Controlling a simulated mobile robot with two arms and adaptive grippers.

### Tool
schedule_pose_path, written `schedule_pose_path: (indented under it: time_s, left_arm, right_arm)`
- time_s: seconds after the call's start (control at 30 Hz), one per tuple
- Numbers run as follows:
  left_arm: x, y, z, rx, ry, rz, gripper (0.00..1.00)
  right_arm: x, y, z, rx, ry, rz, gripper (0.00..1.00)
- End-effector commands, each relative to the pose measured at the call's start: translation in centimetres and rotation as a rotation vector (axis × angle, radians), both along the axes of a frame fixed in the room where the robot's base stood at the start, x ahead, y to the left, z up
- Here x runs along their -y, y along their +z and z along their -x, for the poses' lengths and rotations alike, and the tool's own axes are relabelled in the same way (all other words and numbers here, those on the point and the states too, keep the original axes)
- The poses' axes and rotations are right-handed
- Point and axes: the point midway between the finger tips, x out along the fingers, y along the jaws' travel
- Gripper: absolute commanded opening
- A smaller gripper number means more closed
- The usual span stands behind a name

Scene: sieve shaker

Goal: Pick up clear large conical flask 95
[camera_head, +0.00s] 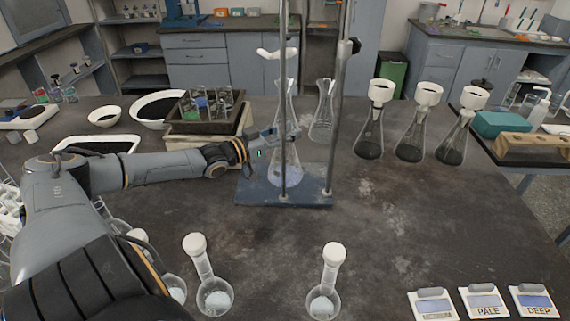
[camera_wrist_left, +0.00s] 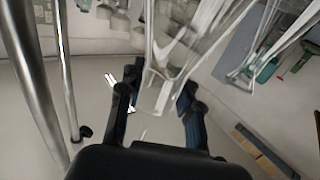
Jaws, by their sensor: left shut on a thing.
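A clear conical flask (camera_head: 285,172) stands upright over the blue stand base (camera_head: 255,190), behind a metal rod. Its tall neck rises toward a white clamp. My left gripper (camera_head: 280,133) reaches in from the left and is shut on this flask at its upper part. In the left wrist view, clear glass (camera_wrist_left: 162,88) lies between the two dark fingers of the left gripper (camera_wrist_left: 158,98). A second clear conical flask (camera_head: 323,112) stands just behind, to the right. I cannot read a number on either flask. My right gripper is out of view.
Two upright rods (camera_head: 337,130) stand close to the held flask. Several dark-filled flasks with white funnels (camera_head: 410,140) stand to the right. A vial rack (camera_head: 205,118) sits left, behind my arm. Stoppered flasks (camera_head: 322,298) and label cards (camera_head: 485,302) are in front. The middle right tabletop is clear.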

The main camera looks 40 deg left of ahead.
Motion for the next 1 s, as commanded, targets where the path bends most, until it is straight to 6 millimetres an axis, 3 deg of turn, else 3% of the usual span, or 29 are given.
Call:
schedule_pose_path:
  time_s: [0.37,0.63,1.0]
  left_arm:
    - [0.0,0.2,0.0,0.001,0.000,-0.001,0.00]
    - [-0.1,1.4,0.0,0.001,0.000,-0.001,0.00]
    - [-0.5,1.4,2.3,-0.004,-0.001,-0.002,0.00]
  right_arm:
    - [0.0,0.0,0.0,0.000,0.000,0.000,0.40]
    - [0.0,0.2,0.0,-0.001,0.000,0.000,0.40]
    - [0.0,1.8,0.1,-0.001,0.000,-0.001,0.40]
